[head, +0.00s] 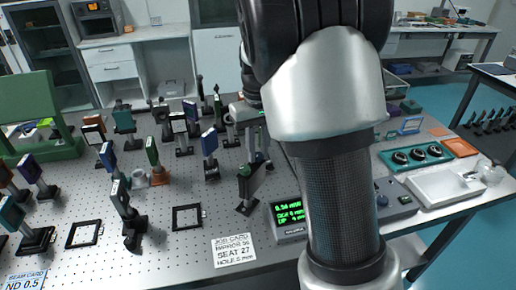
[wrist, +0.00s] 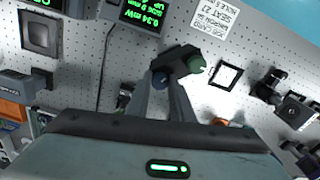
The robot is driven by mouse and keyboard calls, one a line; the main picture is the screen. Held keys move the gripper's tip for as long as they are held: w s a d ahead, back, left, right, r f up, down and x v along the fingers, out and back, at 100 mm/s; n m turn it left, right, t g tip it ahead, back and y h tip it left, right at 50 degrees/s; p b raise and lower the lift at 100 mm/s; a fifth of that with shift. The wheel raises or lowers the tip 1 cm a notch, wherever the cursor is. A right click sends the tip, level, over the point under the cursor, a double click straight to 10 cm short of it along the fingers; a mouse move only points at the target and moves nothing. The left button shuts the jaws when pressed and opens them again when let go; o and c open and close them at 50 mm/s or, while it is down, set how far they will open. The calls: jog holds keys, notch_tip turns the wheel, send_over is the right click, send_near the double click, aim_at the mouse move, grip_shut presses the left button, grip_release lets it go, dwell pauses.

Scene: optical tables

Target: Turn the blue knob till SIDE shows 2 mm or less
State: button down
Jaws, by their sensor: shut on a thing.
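A small black mount (wrist: 176,60) stands on the perforated table. In the wrist view it carries a dark blue knob (wrist: 160,79) and a green knob (wrist: 195,64). My gripper (wrist: 162,85) is shut on the blue knob, its two fingers converging there; the green knob is just right of them. In the head view the mount (head: 249,188) stands left of my arm, which hides part of the scene. The readout box (head: 290,220) shows green lines for power, SIDE and UP; it also shows in the wrist view (wrist: 143,14). The SIDE digit is too small to read surely.
A white job card (head: 233,250) lies in front of the mount. A black square frame (head: 187,205) lies to its left, with several posted optics behind and left. A teal box with black dials (head: 416,156) and a white tray (head: 447,186) are right of my arm.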

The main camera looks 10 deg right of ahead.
aim_at(258, 154)
jog(key=shift+m, duration=0.9)
jog(key=c, duration=1.6)
grip_release()
jog(key=shift+o, duration=0.2)
jog(key=shift+r, duration=0.1)
notch_tip(258, 154, up, 17)
jog(key=p, duration=0.2)
jog(key=shift+r, duration=0.15)
